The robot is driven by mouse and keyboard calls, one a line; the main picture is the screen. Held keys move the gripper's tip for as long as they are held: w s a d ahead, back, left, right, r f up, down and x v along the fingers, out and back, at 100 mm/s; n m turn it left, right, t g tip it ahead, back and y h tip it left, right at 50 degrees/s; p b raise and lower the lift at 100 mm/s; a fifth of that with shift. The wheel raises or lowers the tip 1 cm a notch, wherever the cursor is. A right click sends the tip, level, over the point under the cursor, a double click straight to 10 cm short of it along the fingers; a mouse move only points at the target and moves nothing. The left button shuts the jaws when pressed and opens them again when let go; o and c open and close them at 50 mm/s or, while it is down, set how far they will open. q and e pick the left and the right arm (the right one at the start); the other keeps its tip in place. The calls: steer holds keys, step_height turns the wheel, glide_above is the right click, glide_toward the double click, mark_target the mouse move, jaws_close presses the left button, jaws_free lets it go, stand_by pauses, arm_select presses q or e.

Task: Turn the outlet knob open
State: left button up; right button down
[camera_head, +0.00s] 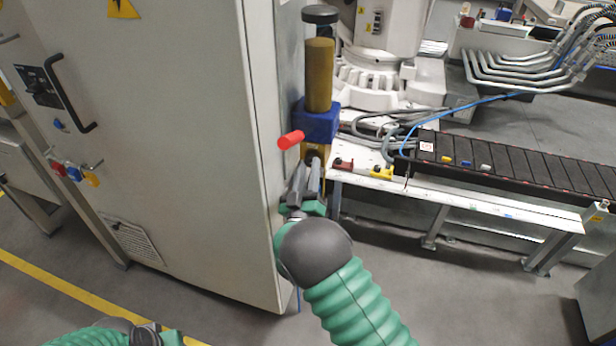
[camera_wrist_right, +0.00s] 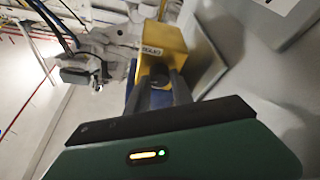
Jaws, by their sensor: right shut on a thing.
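A valve unit stands beside the cabinet's right side, with a brass cylinder (camera_head: 319,75), a black round top, a blue block (camera_head: 318,124) and a red handle (camera_head: 291,140) sticking out to the left. Below the blue block is a yellow part, seen large in the right wrist view (camera_wrist_right: 161,48) with a small label. A dark outlet knob (camera_wrist_right: 160,80) sits on its face. My right gripper (camera_head: 311,166) is shut on this knob, one finger on each side; the fingers hide part of it. My left gripper (camera_head: 150,335) shows only partly at the bottom edge.
The tall grey cabinet (camera_head: 180,150) with a black handle stands close on the left of the right gripper. A white bench (camera_head: 460,212) with a black conveyor is to the right. A white machine (camera_head: 385,60) stands behind. Grey floor is free in front.

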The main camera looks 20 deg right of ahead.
steer(key=shift+f+m+g+h+b, duration=0.3)
steer(key=shift+m+h+b, duration=0.25)
steer(key=shift+m, duration=0.55)
steer(key=shift+f+m+g+h+b, duration=0.15)
steer(key=shift+m+g+h+b, duration=0.25)
steer(key=shift+m, duration=0.7)
steer(key=shift+h, duration=0.25)
steer(key=shift+a, duration=0.1)
steer(key=c, duration=1.5)
jaws_free()
steer(key=shift+r, duration=0.1)
steer(key=o, duration=0.4)
steer(key=shift+w+m, duration=0.15)
steer(key=shift+m, duration=0.15)
steer(key=shift+r, duration=0.1)
